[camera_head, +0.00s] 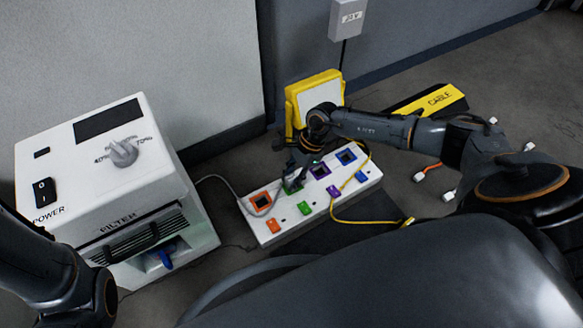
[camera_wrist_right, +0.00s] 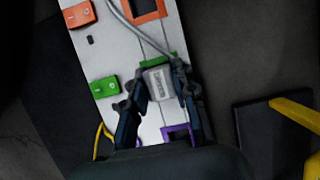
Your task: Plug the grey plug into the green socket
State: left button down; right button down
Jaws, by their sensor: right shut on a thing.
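The grey plug (camera_wrist_right: 158,84) sits between the two fingers of my right gripper (camera_wrist_right: 160,75) in the right wrist view. The gripper is shut on it. The plug is over the green socket (camera_wrist_right: 148,64), whose rim shows beside it; I cannot tell how deep it sits. In the head view my right gripper (camera_head: 298,176) is at the green socket (camera_head: 290,188) on the white power strip (camera_head: 258,222), partly hiding it. A grey cable (camera_wrist_right: 135,27) runs from the plug across the orange socket's side. My left gripper is not in view.
Beside the green socket are the orange socket (camera_head: 261,201) and purple socket (camera_head: 320,171). A blue socket (camera_head: 347,157) is at the far end. Coloured switches line the front. A yellow cable (camera_head: 362,222) crosses the strip. A white filter box (camera_head: 110,175) stands left.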

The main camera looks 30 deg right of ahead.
jog(key=shift+s+f, duration=0.1)
jog(key=shift+f, duration=0.1)
jog(key=c, duration=1)
grip_release()
jog(key=shift+o, duration=0.5)
jog(key=shift+o, duration=0.6)
